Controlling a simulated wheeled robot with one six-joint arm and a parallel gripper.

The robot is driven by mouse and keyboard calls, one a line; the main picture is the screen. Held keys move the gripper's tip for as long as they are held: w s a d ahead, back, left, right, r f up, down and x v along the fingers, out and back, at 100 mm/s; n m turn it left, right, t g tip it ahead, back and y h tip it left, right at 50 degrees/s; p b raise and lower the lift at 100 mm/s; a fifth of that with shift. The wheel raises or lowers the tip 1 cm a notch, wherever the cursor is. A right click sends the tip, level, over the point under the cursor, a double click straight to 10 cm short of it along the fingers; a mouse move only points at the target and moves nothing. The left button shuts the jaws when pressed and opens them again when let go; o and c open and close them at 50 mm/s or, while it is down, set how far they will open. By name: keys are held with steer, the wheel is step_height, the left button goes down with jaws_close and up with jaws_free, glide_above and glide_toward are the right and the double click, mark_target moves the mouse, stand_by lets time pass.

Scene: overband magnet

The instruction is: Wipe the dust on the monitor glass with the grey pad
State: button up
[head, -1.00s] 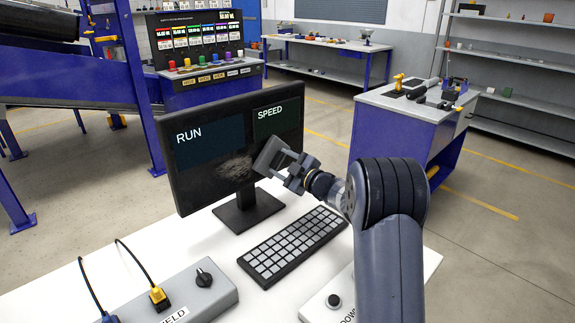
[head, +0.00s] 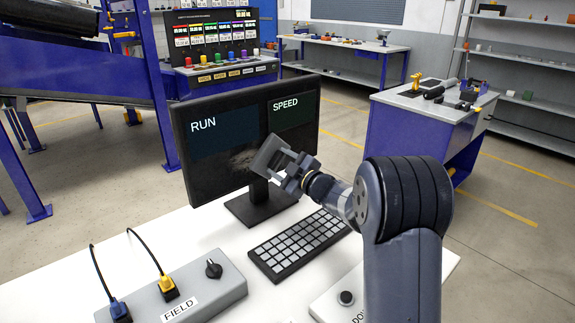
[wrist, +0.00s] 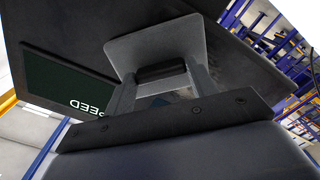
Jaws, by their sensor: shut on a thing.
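The monitor (head: 225,165) stands on the white desk, its dark glass showing RUN and SPEED panels. A pale dust patch (head: 241,160) lies on the lower middle of the glass, partly hidden behind the pad. My gripper (head: 288,170) is shut on the grey pad (head: 270,157) and holds it at the lower middle of the glass. In the wrist view the pad (wrist: 155,48) is a flat grey plate held by its dark grip between the fingers, over the dark glass (wrist: 75,50). I cannot tell whether the pad touches the glass.
A keyboard (head: 300,243) lies on the white desk (head: 215,247) below my arm. A grey FIELD box (head: 200,290) with cables and a knob stands at front left. A second box (head: 335,297) is at front right. A blue bench (head: 420,130) stands behind at right.

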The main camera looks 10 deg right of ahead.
steer(key=s+a+b, duration=0.6)
steer(key=s+a, duration=0.1)
steer(key=a, duration=0.3)
steer(key=shift+s+a, duration=0.15)
steer(key=shift+a, duration=0.2)
stand_by(0.8)
steer(key=v, duration=0.6)
steer(key=shift+b, duration=0.3)
steer(key=shift+d, duration=0.1)
steer(key=v, duration=0.3)
stand_by(0.5)
stand_by(0.4)
